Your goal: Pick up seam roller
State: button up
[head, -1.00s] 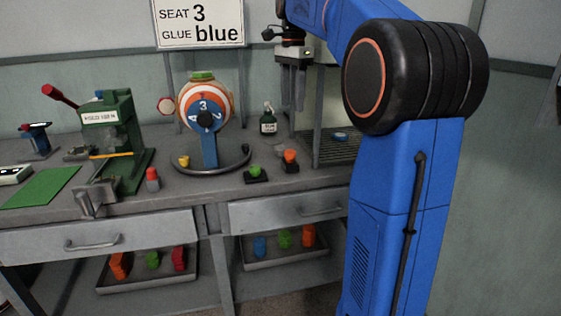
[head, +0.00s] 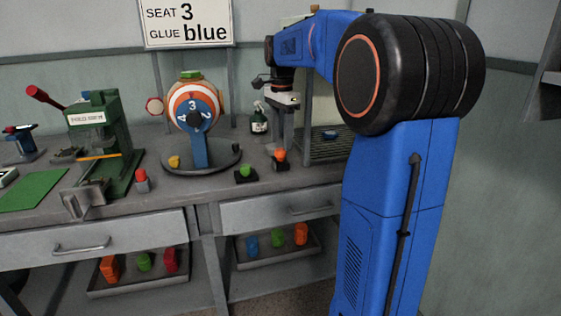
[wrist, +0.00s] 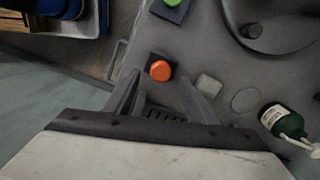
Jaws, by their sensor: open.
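No part is labelled as the seam roller. An orange round-topped piece (head: 280,155) on a small dark square base stands on the bench, and it also shows in the wrist view (wrist: 160,71). My gripper (wrist: 162,92) is open and points down above the bench, with the orange piece just beyond its fingertips and nothing between the fingers. In the head view, my gripper (head: 278,135) is above and close to the orange piece. A small grey block (wrist: 209,84) lies beside the right finger.
A green-capped piece (head: 246,172) stands nearby. A green glue bottle (head: 259,118) stands behind. A striped ball on a blue stand (head: 197,105) and a green press (head: 105,135) are to the left. A dark rack (head: 330,146) is right. Trays of coloured pieces sit below the bench.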

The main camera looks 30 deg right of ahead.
aim_at(281, 149)
notch_tip(281, 149, down, 5)
jog(key=shift+r, duration=0.1)
dwell(0.3)
grip_shut()
jog(key=shift+r, duration=0.1)
